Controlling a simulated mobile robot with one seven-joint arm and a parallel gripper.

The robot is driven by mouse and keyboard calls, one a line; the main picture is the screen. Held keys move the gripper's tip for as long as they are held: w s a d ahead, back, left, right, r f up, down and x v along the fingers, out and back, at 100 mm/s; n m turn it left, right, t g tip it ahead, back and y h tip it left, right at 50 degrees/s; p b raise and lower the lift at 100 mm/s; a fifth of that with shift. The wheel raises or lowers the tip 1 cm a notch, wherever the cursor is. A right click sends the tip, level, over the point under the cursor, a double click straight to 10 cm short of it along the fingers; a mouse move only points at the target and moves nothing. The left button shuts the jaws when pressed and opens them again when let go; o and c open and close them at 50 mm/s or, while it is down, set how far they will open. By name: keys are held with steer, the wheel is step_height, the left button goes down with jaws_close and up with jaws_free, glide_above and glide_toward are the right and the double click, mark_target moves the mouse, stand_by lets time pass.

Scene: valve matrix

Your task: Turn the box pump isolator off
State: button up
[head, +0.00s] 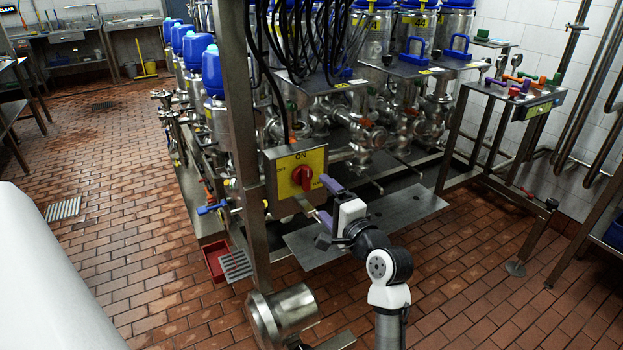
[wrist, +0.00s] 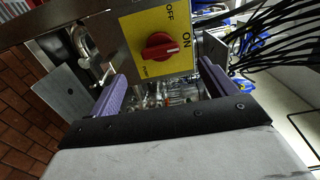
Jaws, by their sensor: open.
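The isolator is a grey box (head: 268,178) with a yellow face plate (head: 285,163) and a red rotary knob (head: 302,177), mounted beside a steel post. In the head view ON is at the top of the plate and OFF at its left. In the wrist view the red knob (wrist: 159,47) has its bar lying roughly along the line toward the ON mark, on the yellow plate (wrist: 128,28). My gripper (head: 325,203) is open, just right of and below the box. In the wrist view its purple fingers (wrist: 162,84) are spread and empty, apart from the knob.
A steel post (head: 245,150) stands left of the box, and black cables (head: 300,35) hang above. Pipework and valves (head: 365,135) fill the space behind. A red tray (head: 214,262) sits low at left. Open tiled floor (head: 130,200) lies left.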

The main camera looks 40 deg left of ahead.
mark_target(308, 181)
steer(key=p+x, duration=0.1)
steer(key=x, duration=0.7)
steer(key=shift+w+a+p, duration=0.15)
steer(key=shift+a+p, duration=0.15)
steer(key=shift+p, duration=0.05)
steer(key=c, duration=1)
